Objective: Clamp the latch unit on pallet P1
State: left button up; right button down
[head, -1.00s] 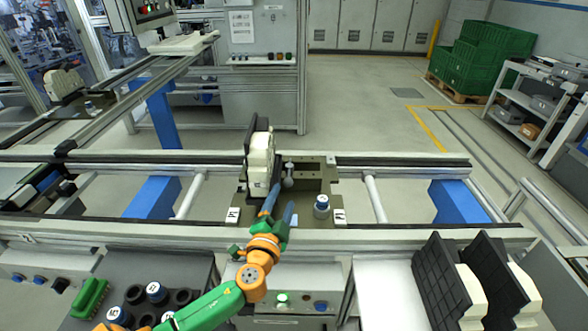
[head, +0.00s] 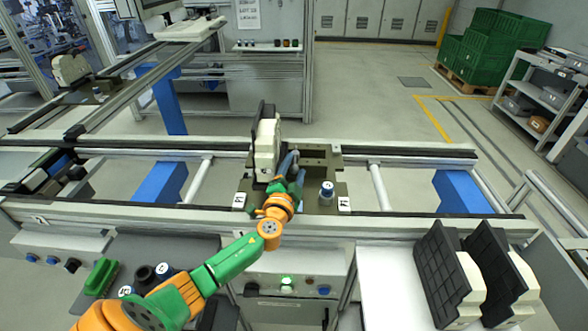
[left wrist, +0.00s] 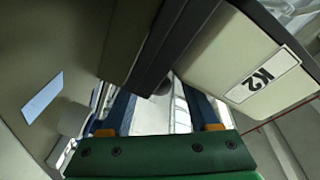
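The latch unit (head: 266,148), a cream block with a black back plate, stands upright on the dark pallet (head: 312,205) in the middle of the line. Its cream side with a "K2" label shows in the left wrist view (left wrist: 235,62). My left gripper (head: 291,172) is low over the pallet, just right of the unit. In the wrist view its two blue fingers (left wrist: 160,112) stand apart. A dark bar and a small grey round end (left wrist: 165,88) show beyond and between the fingertips; contact cannot be told. The clamp lever is mostly hidden by the gripper in the head view. My right gripper is out of view.
Two more black-and-cream units (head: 450,275) stand on a white surface at right.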

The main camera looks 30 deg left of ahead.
pick_arm(q)
grip_shut()
dwell(1.2)
